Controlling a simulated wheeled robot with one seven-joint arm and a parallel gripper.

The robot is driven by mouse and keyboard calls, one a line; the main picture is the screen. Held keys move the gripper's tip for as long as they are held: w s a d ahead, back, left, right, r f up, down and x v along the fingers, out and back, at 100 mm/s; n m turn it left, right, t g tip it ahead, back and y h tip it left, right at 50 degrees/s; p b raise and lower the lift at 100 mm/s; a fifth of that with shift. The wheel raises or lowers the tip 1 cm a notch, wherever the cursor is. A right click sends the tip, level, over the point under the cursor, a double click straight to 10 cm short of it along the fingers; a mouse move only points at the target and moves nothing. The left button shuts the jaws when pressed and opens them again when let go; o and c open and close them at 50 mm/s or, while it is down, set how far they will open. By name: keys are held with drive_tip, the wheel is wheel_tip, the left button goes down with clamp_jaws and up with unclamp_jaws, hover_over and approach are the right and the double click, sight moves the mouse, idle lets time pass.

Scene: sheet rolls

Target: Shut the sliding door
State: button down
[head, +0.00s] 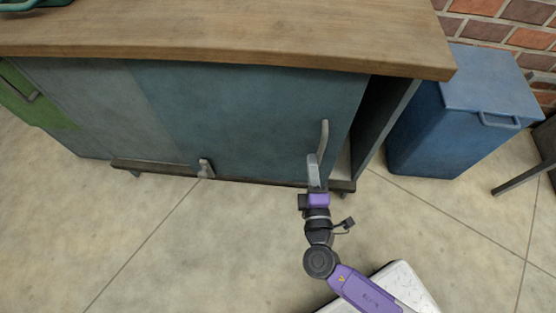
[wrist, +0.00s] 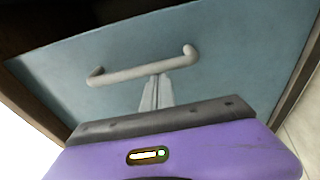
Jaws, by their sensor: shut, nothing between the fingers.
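The sliding door (head: 240,115) is a blue panel on the front of a wooden-topped cabinet; it also fills much of the wrist view (wrist: 230,65). A dark open gap (head: 368,135) shows between its right edge and the cabinet's right side. A pale bar handle (head: 324,138) stands upright near the door's right edge; it lies across the wrist view (wrist: 140,68). My gripper (head: 312,158) is shut and empty, with its fingers just left of the handle's lower part. In the wrist view the fingertips (wrist: 156,78) are close to the bar's middle. I cannot tell if they touch it.
The wooden top (head: 230,35) overhangs the door. A greyer panel (head: 85,100) and a green one (head: 30,100) lie further left. A small grey fitting (head: 206,168) sits at the door's lower left. A blue bin (head: 425,130) stands right of the cabinet.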

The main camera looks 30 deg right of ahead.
drive_tip(key=b, duration=0.2)
approach(336, 146)
drive_tip(key=d, duration=0.5)
drive_tip(key=shift+w+d, duration=0.1)
drive_tip(key=shift+w, duration=0.1)
drive_tip(key=shift+d, duration=0.1)
drive_tip(key=w+a, duration=0.3)
drive_tip(key=shift+w+a, duration=0.15)
drive_tip(key=shift+a, duration=0.2)
drive_tip(key=p+v, duration=0.1)
drive_tip(key=v, duration=0.9)
